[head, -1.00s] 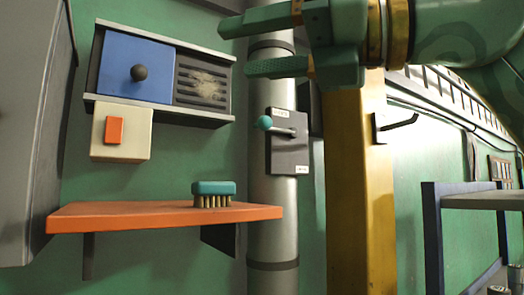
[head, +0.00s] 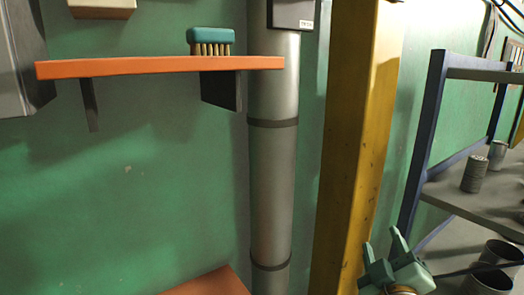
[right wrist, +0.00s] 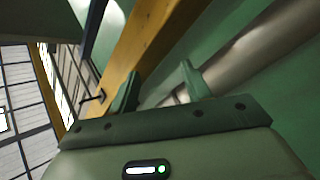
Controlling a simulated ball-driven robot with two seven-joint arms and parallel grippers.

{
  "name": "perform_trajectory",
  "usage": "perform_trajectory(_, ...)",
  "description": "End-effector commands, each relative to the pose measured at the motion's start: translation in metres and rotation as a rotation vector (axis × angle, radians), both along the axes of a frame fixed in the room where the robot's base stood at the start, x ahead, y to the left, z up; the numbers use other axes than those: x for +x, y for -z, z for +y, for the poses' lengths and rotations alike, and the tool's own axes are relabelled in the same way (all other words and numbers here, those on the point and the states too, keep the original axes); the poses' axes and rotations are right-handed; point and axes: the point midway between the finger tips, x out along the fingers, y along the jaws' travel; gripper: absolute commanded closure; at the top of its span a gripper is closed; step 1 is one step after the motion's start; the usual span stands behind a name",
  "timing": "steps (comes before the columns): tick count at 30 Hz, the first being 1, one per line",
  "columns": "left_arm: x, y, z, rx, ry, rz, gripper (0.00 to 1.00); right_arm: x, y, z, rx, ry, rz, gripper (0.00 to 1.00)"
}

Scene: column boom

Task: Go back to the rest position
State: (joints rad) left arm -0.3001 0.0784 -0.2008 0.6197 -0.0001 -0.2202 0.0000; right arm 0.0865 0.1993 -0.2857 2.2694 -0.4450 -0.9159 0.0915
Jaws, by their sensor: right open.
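My right gripper (head: 384,248) is low at the right of the head view, in front of the foot of the yellow post (head: 355,150). Its two green fingers are apart with nothing between them. In the right wrist view the gripper (right wrist: 158,88) is also open and empty, with the yellow post (right wrist: 135,50) and a grey pipe (right wrist: 255,50) beyond it. My left gripper is in neither view.
An orange shelf (head: 150,67) holds a teal brush (head: 211,41). A grey column (head: 273,170) stands beside it. A blue-framed rack (head: 425,130) with several cans stands at the right. An orange surface (head: 212,283) shows at the bottom. The green wall between is bare.

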Motion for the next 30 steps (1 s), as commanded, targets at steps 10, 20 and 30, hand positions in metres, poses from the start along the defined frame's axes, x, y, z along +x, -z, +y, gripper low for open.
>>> perform_trajectory(10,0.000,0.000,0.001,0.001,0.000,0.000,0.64,-0.137,0.183,-0.053,0.037,0.196,0.710,0.52)
perform_trajectory(20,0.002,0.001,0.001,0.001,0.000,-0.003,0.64,-0.222,0.273,-0.061,0.031,0.221,1.078,0.52)
perform_trajectory(30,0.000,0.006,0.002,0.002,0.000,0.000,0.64,-0.243,0.445,-0.029,0.184,0.127,1.244,0.52)
